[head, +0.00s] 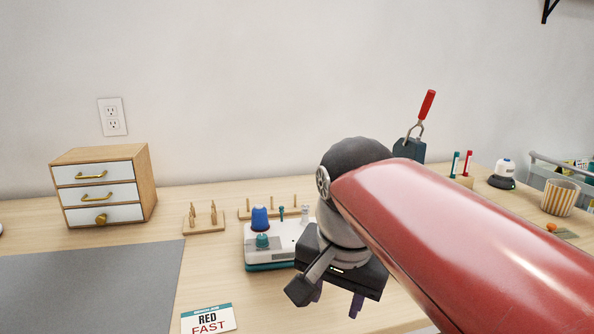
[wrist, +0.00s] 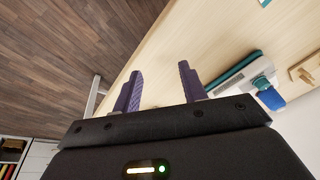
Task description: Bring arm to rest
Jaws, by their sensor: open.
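My red arm (head: 470,235) reaches in from the lower right in the head view. My gripper (head: 335,300) hangs over the front part of the table, in front of and to the right of the white and teal machine. In the wrist view my gripper (wrist: 160,88) shows two purple fingers standing well apart with nothing between them. The fingers point over the table edge and bare wood. The machine (head: 265,265) carries a blue thread spool (head: 260,218); it also shows at the right of the wrist view (wrist: 245,75). My arm hides part of the table behind it.
A striped cup (head: 560,197) and a white-topped device (head: 504,172) stand at the right. The wood floor (wrist: 60,60) lies beyond the table edge.

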